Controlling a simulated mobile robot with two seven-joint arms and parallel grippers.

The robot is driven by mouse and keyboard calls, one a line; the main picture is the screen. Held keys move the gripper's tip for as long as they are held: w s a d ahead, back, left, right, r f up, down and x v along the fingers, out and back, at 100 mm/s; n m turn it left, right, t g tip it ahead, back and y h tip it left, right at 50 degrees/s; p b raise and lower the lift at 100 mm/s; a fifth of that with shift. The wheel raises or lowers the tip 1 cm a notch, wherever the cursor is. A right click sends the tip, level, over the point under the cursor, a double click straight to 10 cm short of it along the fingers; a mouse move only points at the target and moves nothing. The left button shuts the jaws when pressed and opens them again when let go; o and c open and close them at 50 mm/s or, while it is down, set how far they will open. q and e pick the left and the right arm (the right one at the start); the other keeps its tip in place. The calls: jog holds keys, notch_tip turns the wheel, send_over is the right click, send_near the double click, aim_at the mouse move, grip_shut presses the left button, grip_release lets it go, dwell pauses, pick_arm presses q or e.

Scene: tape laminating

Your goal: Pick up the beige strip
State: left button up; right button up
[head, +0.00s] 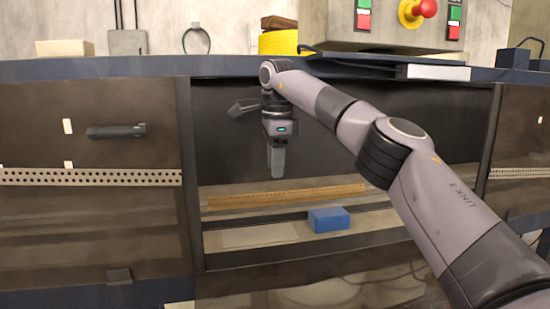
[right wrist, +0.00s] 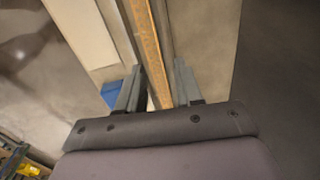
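The beige strip (head: 290,195) lies lengthwise on a ledge inside the open bay of the cabinet. My right gripper (head: 276,172) points down just above the strip in the head view. In the right wrist view the strip (right wrist: 149,50) runs between the two fingers of my right gripper (right wrist: 158,88). The fingers stand apart, with a gap on each side of the strip. My left gripper is not in either view.
A blue block (head: 329,219) sits in front of the strip, and it also shows in the right wrist view (right wrist: 111,93). A pale flat sheet (head: 258,235) lies to its left. Upright frame posts bound the bay. A dark blue worktop edge (head: 140,67) runs above.

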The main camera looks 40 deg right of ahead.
aim_at(275, 196)
jog(key=shift+w+d+f, duration=0.1)
jog(key=shift+w+f, duration=0.05)
jog(key=shift+f, duration=1.55)
jog(key=shift+w+d+f, duration=0.1)
jog(key=shift+f, duration=1.55)
grip_shut()
jog(key=shift+r, duration=0.1)
jog(key=shift+r, duration=2.25)
jog(key=shift+f, duration=0.1)
